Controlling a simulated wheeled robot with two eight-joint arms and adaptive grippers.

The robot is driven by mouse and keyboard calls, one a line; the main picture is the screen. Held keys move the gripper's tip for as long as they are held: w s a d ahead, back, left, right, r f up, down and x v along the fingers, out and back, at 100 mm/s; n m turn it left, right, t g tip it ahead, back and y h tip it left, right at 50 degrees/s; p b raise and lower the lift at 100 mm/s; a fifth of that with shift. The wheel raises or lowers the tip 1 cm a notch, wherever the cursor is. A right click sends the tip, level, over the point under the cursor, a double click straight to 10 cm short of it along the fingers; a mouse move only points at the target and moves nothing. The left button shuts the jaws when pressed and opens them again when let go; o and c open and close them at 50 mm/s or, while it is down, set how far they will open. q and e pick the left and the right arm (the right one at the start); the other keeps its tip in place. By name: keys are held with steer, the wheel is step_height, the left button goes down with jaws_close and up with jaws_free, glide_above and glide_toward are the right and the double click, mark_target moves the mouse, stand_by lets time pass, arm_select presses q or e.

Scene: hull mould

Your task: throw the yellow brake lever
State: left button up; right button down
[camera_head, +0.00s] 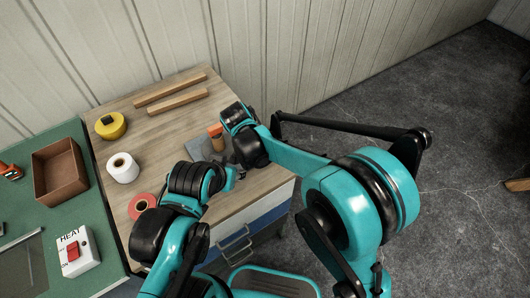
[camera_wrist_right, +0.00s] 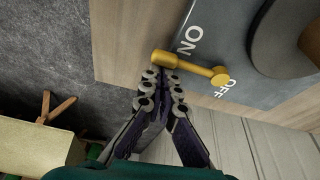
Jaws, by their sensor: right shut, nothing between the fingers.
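The yellow brake lever (camera_wrist_right: 195,68) shows in the right wrist view on a grey plate marked ON and OFF. Its thick, cylinder-like end is at the left below the ON lettering, and its rounded end is at the right by the OFF lettering. My right gripper (camera_wrist_right: 160,80) is shut and empty, its fingertips right at the thick end; I cannot tell whether they touch. In the head view the grey plate (camera_head: 198,149) lies on the wooden bench top, and my arms largely hide the lever.
A green table at left carries a brown box (camera_head: 60,170) and a HEAT switch (camera_head: 76,252).

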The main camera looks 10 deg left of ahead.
steer(key=shift+a, duration=0.15)
stand_by(0.5)
steer(key=shift+w+a, duration=0.4)
steer(key=shift+w, duration=0.1)
steer(key=shift+w+d, duration=0.15)
steer(key=shift+w, duration=0.05)
steer(key=shift+w+d+r, duration=0.25)
steer(key=shift+w+d, duration=0.35)
steer(key=shift+w+d+r, duration=0.25)
steer(key=shift+w+d, duration=0.35)
steer(key=p+v, duration=0.3)
steer(key=v, duration=0.6)
steer(key=shift+a, duration=0.2)
